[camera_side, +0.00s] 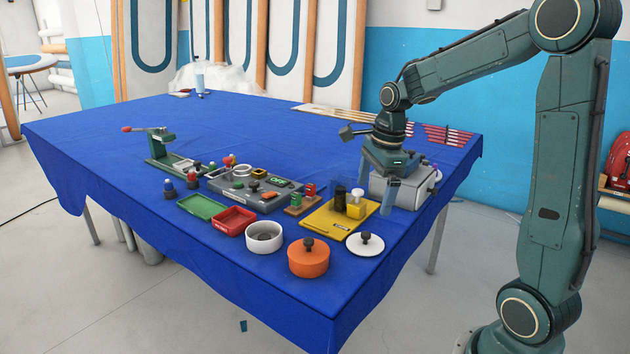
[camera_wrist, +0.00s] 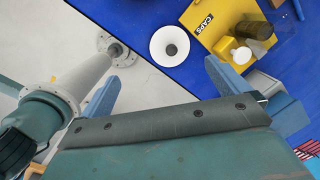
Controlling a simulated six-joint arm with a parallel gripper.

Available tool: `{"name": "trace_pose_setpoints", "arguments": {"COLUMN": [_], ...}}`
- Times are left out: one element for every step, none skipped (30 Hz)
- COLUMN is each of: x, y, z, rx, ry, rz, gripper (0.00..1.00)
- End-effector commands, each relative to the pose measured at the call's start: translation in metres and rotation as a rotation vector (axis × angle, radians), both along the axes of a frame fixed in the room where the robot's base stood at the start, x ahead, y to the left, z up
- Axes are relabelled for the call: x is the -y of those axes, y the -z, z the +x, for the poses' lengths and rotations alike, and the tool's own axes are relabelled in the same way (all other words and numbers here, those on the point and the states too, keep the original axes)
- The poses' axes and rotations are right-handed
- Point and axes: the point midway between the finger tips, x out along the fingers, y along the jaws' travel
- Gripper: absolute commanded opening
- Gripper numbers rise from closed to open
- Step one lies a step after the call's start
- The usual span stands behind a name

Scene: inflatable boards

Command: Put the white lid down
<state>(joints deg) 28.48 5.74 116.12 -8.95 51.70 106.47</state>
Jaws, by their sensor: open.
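The white lid (camera_side: 365,244), a round disc with a dark knob, lies flat on the blue cloth near the table's front right edge. In the wrist view a white disc (camera_wrist: 159,42) with a grey middle, seemingly the lid, lies beyond my fingertips near the cloth's edge. My gripper (camera_side: 376,192) is open and empty, its blue fingers pointing down above the table, behind the lid and apart from it. In the wrist view my gripper (camera_wrist: 161,72) shows its two fingers spread wide, with nothing between them.
An orange lidded pot (camera_side: 308,262) and an open white pot (camera_side: 264,240) stand left of the lid. The yellow CAPS tray (camera_side: 328,222), with jars on it, lies just behind it. A grey box (camera_side: 418,190) stands behind my gripper.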

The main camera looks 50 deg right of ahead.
Motion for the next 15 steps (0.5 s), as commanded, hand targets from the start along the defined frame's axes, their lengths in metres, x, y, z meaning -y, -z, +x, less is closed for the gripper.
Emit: {"name": "trace_pose_setpoints", "arguments": {"x": [-0.01, -0.015, -0.023, -0.028, -0.034, -0.041, -0.046, -0.052, -0.058, -0.063, -0.067, -0.074, -0.078, -0.083, -0.088], "y": [-0.008, -0.012, -0.017, -0.021, -0.024, -0.028, -0.031, -0.035, -0.039, -0.041, -0.044, -0.047, -0.049, -0.051, -0.054], "z": [-0.004, -0.007, -0.011, -0.014, -0.017, -0.021, -0.024, -0.028, -0.033, -0.037, -0.041, -0.046, -0.05, -0.054, -0.06], "rx": [0.017, 0.025, 0.036, 0.046, 0.054, 0.065, 0.073, 0.081, 0.092, 0.098, 0.106, 0.115, 0.124, 0.131, 0.139], "ry": [-0.083, -0.135, -0.208, -0.262, -0.319, -0.394, -0.449, -0.505, -0.578, -0.633, -0.688, -0.763, -0.817, -0.873, -0.945], "rz": [-0.021, -0.034, -0.051, -0.067, -0.08, -0.099, -0.114, -0.129, -0.15, -0.165, -0.181, -0.201, -0.218, -0.235, -0.257], "gripper": [1.0, 1.0, 1.0, 1.0, 1.0, 1.0, 1.0, 1.0, 1.0, 1.0, 1.0, 1.0, 1.0, 1.0, 1.0]}}
